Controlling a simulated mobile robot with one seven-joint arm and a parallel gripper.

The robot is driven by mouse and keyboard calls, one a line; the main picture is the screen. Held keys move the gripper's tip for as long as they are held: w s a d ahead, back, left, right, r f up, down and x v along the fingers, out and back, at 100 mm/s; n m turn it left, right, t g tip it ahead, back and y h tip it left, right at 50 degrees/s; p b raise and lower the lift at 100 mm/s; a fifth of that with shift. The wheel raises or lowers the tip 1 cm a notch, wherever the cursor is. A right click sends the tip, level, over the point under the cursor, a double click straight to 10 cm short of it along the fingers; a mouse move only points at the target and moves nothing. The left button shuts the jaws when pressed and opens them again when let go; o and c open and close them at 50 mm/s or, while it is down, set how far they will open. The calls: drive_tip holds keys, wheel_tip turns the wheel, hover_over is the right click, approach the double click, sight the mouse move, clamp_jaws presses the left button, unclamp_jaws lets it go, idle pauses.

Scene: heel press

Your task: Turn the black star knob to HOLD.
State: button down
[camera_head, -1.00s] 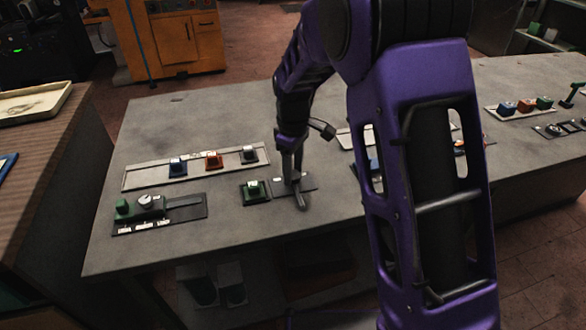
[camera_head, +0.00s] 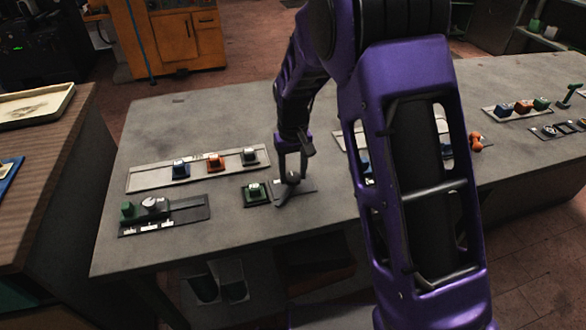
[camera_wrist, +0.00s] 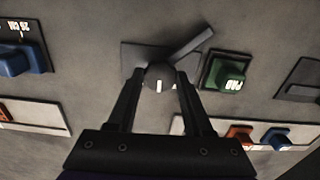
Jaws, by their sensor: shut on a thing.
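My gripper (camera_head: 292,176) is over the table and shut on a dark round knob. In the wrist view, the black knob (camera_wrist: 160,76) sits between the fingertips, with a short white mark on its top. A grey lever bar (camera_wrist: 189,43) runs out from beside the knob to the upper right. The knob stands on a dark flat plate (camera_wrist: 131,57). In the head view the bar (camera_head: 284,198) points toward the front left. I cannot read a HOLD label, and the fingers hide part of the knob's outline.
A green block (camera_head: 255,192) stands close left of the plate. A pale strip (camera_head: 140,181) with blue, orange and dark blocks lies behind it. A dark panel (camera_head: 190,209) with a pale dial and labels is at the left. The table front is clear.

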sight(293, 176)
drive_tip(key=m+p, duration=0.1)
drive_tip(key=m, duration=0.3)
drive_tip(key=shift+r+m, duration=0.15)
drive_tip(key=shift+m, duration=0.25)
drive_tip(key=shift+m+p, duration=0.85)
drive_tip(key=shift+m, duration=1.35)
drive_tip(key=shift+c, duration=1.5)
unclamp_jaws()
wheel_tip(293, 176, up, 17)
drive_tip(key=p, duration=0.2)
drive_tip(key=shift+r, duration=0.1)
